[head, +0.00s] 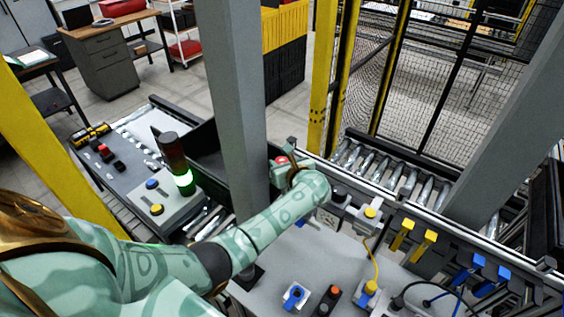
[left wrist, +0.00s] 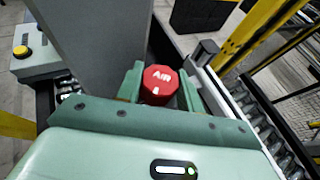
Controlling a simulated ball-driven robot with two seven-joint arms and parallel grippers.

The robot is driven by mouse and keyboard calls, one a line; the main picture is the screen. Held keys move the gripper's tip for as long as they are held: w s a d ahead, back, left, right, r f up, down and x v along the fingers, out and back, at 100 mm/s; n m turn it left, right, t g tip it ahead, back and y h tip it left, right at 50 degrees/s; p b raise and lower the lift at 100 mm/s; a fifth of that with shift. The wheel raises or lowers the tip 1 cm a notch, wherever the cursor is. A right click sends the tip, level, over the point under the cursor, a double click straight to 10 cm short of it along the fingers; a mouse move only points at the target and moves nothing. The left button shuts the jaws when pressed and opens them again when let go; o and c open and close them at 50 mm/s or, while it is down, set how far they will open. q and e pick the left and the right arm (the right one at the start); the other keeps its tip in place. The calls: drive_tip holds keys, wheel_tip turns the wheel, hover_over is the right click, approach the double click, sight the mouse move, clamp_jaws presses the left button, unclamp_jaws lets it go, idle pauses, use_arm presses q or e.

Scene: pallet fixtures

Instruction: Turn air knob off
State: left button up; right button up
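The air knob (left wrist: 158,86) is red, with white "AIR" lettering and a white mark near its lower edge. It also shows as a red spot in the head view (head: 281,160), at the grey post's right side. My left gripper (left wrist: 160,80) has one green finger on each side of the knob, with no clear gap between finger and knob. It looks shut on it. In the head view my left gripper (head: 285,168) is partly hidden behind my own wrist. My right gripper is not in view.
A grey post (head: 235,90) stands close to the left of the knob. A roller conveyor (head: 400,175) runs behind it. A grey panel (head: 310,255) with yellow and blue fixtures lies in front. A signal light (head: 180,170) glows green on the left.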

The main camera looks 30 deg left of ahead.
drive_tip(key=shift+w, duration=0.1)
use_arm(q)
drive_tip(key=shift+f, duration=0.1)
drive_tip(key=shift+s+a+m+t+h, duration=0.1)
drive_tip(key=shift+m+t+h, duration=0.8)
drive_tip(key=shift+m+t, duration=0.15)
drive_tip(key=m+t+h, duration=0.1)
drive_tip(key=m+h, duration=0.1)
drive_tip(key=m+t+h, duration=0.1)
drive_tip(key=m+h, duration=0.1)
drive_tip(key=shift+a+m+t, duration=0.1)
drive_tip(key=shift+m+t, duration=0.25)
drive_tip(key=shift+m+t+h, duration=0.4)
drive_tip(key=shift+m+h, duration=1.3)
drive_tip(key=shift+h, duration=0.5)
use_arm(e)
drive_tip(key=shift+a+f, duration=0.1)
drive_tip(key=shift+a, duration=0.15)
use_arm(q)
drive_tip(key=o, duration=1)
